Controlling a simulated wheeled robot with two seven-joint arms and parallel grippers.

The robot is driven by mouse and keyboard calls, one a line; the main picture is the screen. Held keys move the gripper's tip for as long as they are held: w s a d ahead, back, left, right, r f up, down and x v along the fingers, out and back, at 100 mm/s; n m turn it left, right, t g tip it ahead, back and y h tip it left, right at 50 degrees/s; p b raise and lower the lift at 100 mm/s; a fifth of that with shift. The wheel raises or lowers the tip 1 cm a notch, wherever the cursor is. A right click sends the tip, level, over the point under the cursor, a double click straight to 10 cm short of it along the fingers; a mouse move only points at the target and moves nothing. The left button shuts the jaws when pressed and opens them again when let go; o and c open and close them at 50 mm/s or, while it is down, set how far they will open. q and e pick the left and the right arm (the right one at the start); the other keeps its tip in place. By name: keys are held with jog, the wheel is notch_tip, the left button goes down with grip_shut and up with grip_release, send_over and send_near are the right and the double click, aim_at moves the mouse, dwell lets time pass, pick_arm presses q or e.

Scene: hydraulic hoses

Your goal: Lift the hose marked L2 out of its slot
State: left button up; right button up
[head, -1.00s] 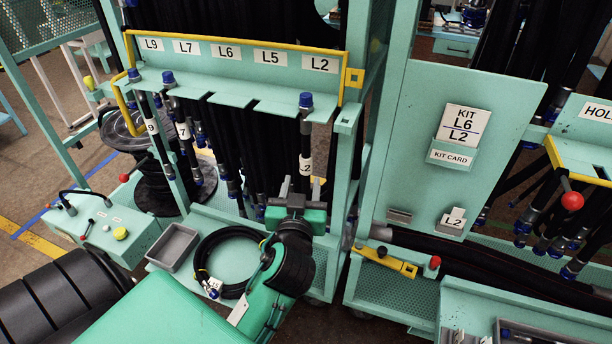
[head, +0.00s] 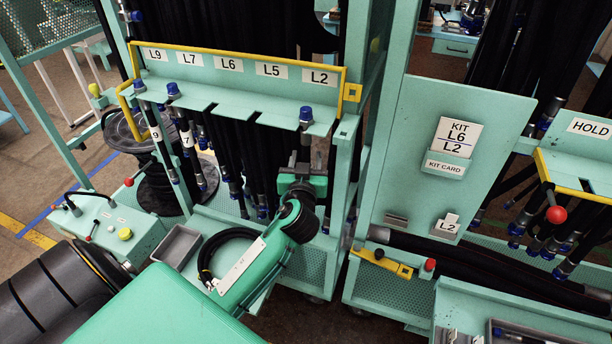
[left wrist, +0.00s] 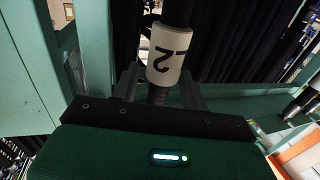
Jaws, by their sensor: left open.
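The L2 hose (head: 305,142) hangs upright in the slot at the right end of the rack's slotted ledge, with its blue cap (head: 305,114) above the ledge under the L2 label (head: 318,77). My left gripper (head: 304,166) is open at the hose, below the ledge, and hides part of it. In the left wrist view the white tag (left wrist: 169,54) marked L2 wraps the hose, and the hose runs down between the open fingers (left wrist: 160,88). I cannot tell whether either finger touches it. My right gripper is not in view.
The rack's yellow frame (head: 344,85) and green post (head: 343,165) stand close right of the hose. Hoses L9 and L7 hang in slots to the left, with other dark hoses behind. A coiled hose (head: 203,258) lies below, partly covered by my arm. A kit board (head: 410,145) stands right.

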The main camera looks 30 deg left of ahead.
pick_arm(q)
jog(key=shift+w+a, duration=0.35)
jog(key=shift+w, duration=0.3)
grip_shut()
jog(key=shift+r+b, duration=0.15)
jog(key=shift+b, duration=0.2)
jog(key=s+d+b, duration=0.3)
jog(key=s+d, duration=0.1)
jog(key=s, duration=1.3)
jog(key=shift+s+d+r, duration=0.15)
jog(key=shift+s+r, duration=0.05)
jog(key=shift+s, duration=0.1)
